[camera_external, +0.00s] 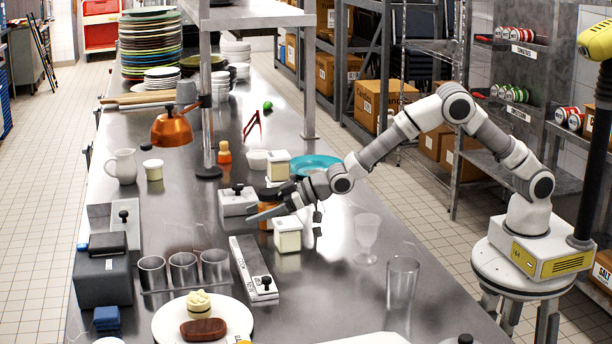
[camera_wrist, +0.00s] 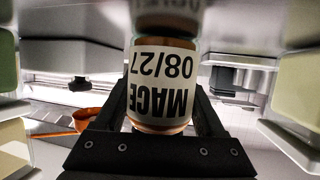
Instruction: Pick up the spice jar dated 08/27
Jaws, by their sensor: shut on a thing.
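The spice jar (camera_wrist: 162,85) fills the middle of the wrist view, with a brown body and a white label reading "MACE 08/27" upside down. My gripper (camera_wrist: 160,112) is shut on it, with one dark finger on each side. In the external view, my gripper (camera_external: 268,214) is low over the steel counter, at an orange-brown jar (camera_external: 267,196) that it partly hides. Whether the jar touches the counter cannot be told.
Cream-lidded containers stand close behind (camera_external: 278,167) and in front (camera_external: 288,236) of my gripper. A grey lidded bin (camera_external: 236,203) is to its left, a turquoise plate (camera_external: 318,162) behind right. Clear glasses (camera_external: 367,236) stand to the right on the steel counter (camera_external: 335,285).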

